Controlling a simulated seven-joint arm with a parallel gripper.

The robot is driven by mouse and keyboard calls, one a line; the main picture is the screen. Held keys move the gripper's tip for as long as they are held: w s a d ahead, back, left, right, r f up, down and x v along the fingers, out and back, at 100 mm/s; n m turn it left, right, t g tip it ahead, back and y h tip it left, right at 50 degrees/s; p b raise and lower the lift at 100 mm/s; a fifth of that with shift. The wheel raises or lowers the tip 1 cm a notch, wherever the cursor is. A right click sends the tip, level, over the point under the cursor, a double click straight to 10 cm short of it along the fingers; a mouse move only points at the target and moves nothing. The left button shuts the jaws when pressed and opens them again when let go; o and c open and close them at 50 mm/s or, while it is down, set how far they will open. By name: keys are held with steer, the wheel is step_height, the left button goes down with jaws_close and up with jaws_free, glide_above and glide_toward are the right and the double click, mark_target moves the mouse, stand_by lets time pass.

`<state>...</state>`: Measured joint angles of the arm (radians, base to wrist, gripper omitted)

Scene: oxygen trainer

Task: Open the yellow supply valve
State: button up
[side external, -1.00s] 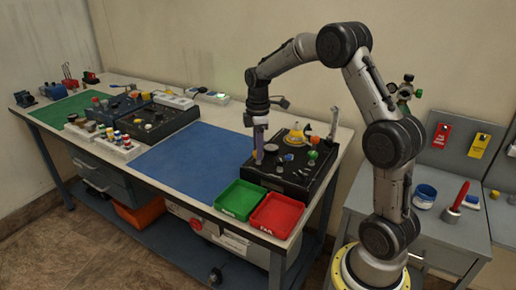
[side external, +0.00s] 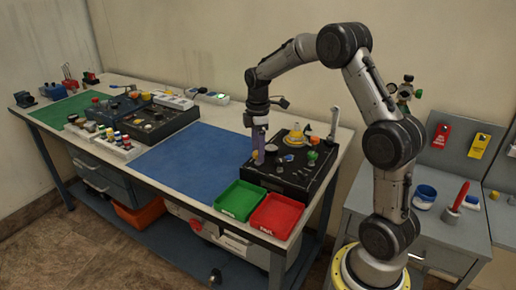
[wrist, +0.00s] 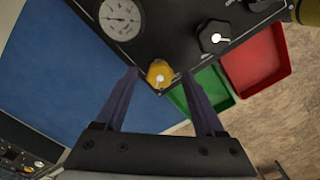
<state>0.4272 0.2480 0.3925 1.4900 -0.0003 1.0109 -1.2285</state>
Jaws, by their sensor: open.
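The yellow supply valve knob (wrist: 160,75) sits at a corner of the black trainer panel (wrist: 186,20). In the side view the knob (side external: 255,155) shows as a small yellow spot by my fingertips. My gripper (wrist: 159,73) is open, pointing down over that corner. In the wrist view the knob lies between the two fingertips, with a gap on each side. I cannot tell how far the tips reach down around it. In the side view my gripper (side external: 259,152) partly hides the knob.
A green tray (side external: 240,200) and a red tray (side external: 277,216) stand in front of the panel. The blue mat (side external: 188,160) to the left is clear.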

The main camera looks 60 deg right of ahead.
steer(key=shift+r, duration=0.1)
step_height(320, 180, up, 14)
stand_by(0.5)
steer(key=shift+f, duration=0.2)
steer(key=s+a+r+t, duration=0.3)
steer(key=s+a+r, duration=0.6)
steer(key=s+a, duration=0.3)
steer(key=s+a+f+m+t, duration=0.2)
steer(key=s+a+f+m, duration=0.4)
steer(key=s+f+m, duration=0.3)
steer(key=shift+s+f+t, duration=0.3)
steer(key=shift+s+f, duration=1)
steer(key=shift+s, duration=0.05)
